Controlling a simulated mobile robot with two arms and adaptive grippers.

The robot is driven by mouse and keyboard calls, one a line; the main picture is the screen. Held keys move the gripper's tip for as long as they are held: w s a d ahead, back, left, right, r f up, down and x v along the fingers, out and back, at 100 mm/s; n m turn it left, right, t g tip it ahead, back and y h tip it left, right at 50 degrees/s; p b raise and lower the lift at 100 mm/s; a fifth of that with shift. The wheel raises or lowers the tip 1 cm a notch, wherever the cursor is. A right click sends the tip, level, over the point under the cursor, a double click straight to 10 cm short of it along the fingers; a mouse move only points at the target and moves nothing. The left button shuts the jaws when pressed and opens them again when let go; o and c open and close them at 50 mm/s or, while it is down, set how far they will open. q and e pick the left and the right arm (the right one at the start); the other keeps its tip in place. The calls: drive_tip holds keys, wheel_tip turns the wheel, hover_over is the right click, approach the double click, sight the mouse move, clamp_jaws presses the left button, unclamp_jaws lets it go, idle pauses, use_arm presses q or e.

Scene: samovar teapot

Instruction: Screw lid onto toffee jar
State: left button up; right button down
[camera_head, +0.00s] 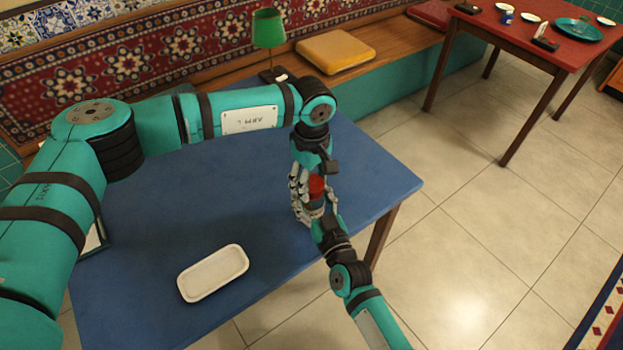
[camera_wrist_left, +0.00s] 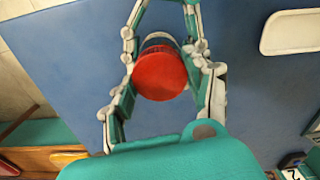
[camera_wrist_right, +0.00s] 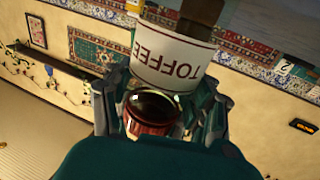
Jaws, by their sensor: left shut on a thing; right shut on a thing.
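The red lid (camera_head: 317,185) is over the right edge of the blue table in the head view, between my two grippers. In the left wrist view the red lid (camera_wrist_left: 160,74) faces the camera, with a glassy rim just beyond it. My left gripper (camera_head: 303,194) is shut on it, fingers on both sides. My right gripper (camera_head: 322,216) comes from below and is shut on the toffee jar (camera_wrist_right: 152,106), whose round glassy end shows between its fingers. A white surface lettered TOFFEE appears upside down beyond it. Whether lid and jar threads are engaged is hidden.
A white tray (camera_head: 213,273) lies on the blue table (camera_head: 150,250). A green lamp (camera_head: 268,30) and a yellow cushion (camera_head: 336,52) are on the bench behind. A red table (camera_head: 545,40) with dishes stands at the back right.

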use_arm(q)
drive_tip(key=m, duration=0.7)
drive_tip(key=shift+m, duration=0.3)
drive_tip(key=m, duration=0.4)
drive_tip(key=shift+m, duration=0.3)
drive_tip(key=m, duration=0.4)
drive_tip(key=shift+w+m, duration=0.1)
drive_tip(key=shift+m, duration=0.2)
drive_tip(key=o, duration=0.9)
wheel_tip(320, 180, up, 12)
use_arm(e)
drive_tip(key=shift+c, duration=1.7)
unclamp_jaws()
